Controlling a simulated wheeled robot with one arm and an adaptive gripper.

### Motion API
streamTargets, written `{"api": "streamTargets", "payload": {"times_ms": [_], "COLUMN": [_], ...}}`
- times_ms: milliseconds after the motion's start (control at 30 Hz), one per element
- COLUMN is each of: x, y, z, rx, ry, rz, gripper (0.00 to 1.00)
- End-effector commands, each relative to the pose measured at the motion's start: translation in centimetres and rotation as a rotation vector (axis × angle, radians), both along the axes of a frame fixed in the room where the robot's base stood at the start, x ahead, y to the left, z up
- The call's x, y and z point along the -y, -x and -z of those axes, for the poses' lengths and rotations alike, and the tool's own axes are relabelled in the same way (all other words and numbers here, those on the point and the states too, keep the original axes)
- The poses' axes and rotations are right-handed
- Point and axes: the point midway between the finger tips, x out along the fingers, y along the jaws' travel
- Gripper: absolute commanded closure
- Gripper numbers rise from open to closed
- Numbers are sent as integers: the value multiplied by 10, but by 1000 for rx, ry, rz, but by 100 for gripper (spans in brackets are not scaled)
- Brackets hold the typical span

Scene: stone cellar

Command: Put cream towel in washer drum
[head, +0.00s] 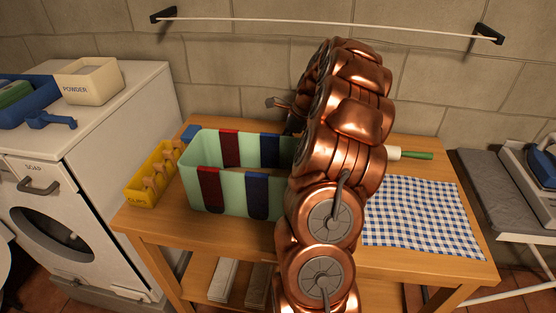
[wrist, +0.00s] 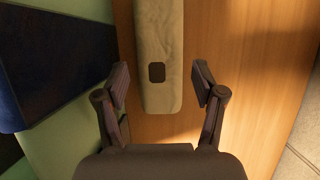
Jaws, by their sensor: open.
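In the wrist view a long pale cream piece (wrist: 160,90), which looks like the folded towel, lies on the wood with a dark square patch near its rounded end. My gripper (wrist: 162,82) is open and empty, its fingers on either side of that end, apart from it. In the head view my gripper (head: 284,103) shows only in small part behind the basket; my copper arm hides the rest, and the towel is hidden there. The white washer (head: 125,115) stands at the left, with a dark round drum opening (head: 45,235) in its front.
A mint basket (head: 235,195) with red and blue bands stands on the wooden table (head: 400,265); it also shows left in the wrist view (wrist: 62,140). A yellow clip box (head: 145,185) and checked cloth (head: 420,215) are there too. A powder box (head: 90,82) sits on the washer.

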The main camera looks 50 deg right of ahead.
Motion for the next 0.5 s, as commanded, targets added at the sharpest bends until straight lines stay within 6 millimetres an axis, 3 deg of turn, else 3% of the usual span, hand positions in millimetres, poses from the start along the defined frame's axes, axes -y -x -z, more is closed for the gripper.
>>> {"api": "streamTargets", "payload": {"times_ms": [167,500], "x": [-2,-12], "y": [-3,-14], "z": [8,48], "rx": [0,-1], "ry": [0,0], "rz": [1,-1], "gripper": [31,31]}}
